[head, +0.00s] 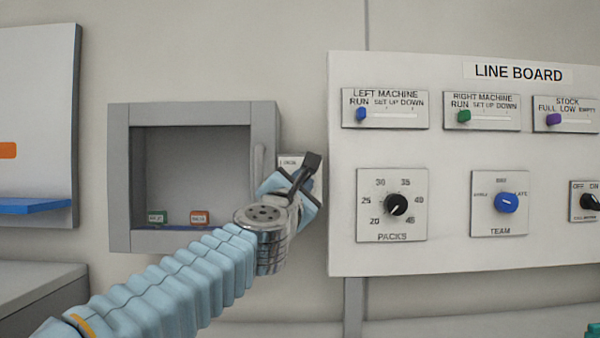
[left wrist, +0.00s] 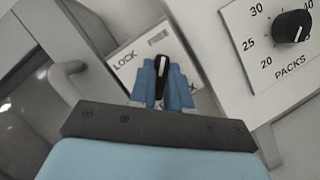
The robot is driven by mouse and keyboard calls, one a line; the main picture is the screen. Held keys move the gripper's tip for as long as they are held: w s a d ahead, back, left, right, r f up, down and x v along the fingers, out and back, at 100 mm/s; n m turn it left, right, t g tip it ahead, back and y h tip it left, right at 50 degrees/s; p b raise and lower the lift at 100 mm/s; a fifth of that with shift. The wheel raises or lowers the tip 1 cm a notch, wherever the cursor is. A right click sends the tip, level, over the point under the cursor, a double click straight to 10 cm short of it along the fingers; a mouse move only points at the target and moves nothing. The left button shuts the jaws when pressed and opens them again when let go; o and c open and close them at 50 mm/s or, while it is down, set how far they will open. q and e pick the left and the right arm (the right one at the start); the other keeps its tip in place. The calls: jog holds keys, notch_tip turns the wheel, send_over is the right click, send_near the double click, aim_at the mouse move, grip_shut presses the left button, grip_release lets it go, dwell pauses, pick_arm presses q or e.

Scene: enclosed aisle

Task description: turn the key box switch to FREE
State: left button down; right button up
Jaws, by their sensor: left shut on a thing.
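The key box switch plate (left wrist: 128,72) shows the words LOCK and FREE in the left wrist view. Its black knob (left wrist: 161,70) has a white line that points up in the picture, towards the FREE label. My left gripper (left wrist: 160,88) has its blue fingers shut on this knob, one on each side. In the head view the gripper (head: 290,192) is at the plate, just right of the key box (head: 118,180), and hides most of the plate. My right gripper is in neither view.
The line board (head: 345,250), with sliders and knobs, stands close to the gripper's right. A blue shelf (head: 35,206) is at the left.

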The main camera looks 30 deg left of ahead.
pick_arm(q)
jog(key=shift+m, duration=0.4)
jog(key=c, duration=1.1)
grip_release()
jog(key=b+v, duration=0.1)
jog(key=v, duration=1.2)
jog(key=shift+s+f, duration=0.1)
jog(key=shift+s, duration=0.3)
